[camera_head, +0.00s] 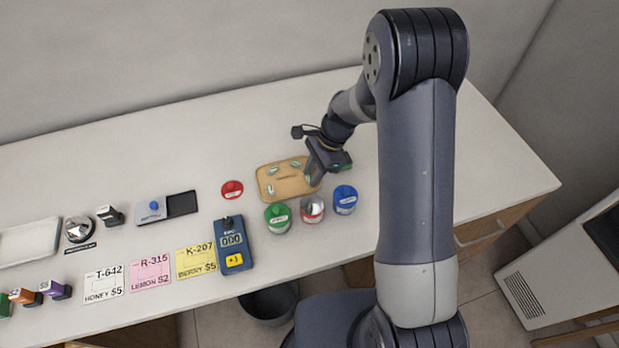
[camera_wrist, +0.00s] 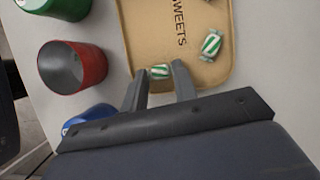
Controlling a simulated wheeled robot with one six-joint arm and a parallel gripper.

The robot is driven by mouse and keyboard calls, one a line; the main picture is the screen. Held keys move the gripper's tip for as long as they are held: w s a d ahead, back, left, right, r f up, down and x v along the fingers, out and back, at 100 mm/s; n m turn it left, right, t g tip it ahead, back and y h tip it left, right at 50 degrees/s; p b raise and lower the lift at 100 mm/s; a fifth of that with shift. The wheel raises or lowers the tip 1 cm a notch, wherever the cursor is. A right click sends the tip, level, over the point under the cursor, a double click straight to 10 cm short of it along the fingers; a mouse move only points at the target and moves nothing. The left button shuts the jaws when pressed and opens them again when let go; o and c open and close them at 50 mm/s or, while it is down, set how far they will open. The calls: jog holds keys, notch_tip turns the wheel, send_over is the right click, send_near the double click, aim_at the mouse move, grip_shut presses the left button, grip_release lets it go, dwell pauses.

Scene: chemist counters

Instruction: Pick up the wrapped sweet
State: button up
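Green-and-white wrapped sweets lie in a tan tray (camera_head: 283,192) marked SWEETS, also in the wrist view (camera_wrist: 144,32). One sweet (camera_wrist: 160,71) lies near the tray's edge, between the tips of my gripper (camera_wrist: 160,76). The fingers stand apart with the sweet between them; I cannot tell if they touch it. Another sweet (camera_wrist: 211,44) lies farther right in the wrist view. In the head view my gripper (camera_head: 318,181) is low over the tray's right end, and its fingers are hard to make out.
A green jar (camera_head: 277,218), an open red jar (camera_head: 312,210) and a blue jar (camera_head: 345,200) stand close along the tray's front. A red lid (camera_head: 232,189) lies left of it. A blue card reader (camera_head: 233,243) and price cards (camera_head: 150,272) lie farther left.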

jog(key=shift+c, duration=1.4)
jog(key=shift+r, duration=0.1)
notch_tip(320, 180, up, 10)
jog(key=b, duration=0.1)
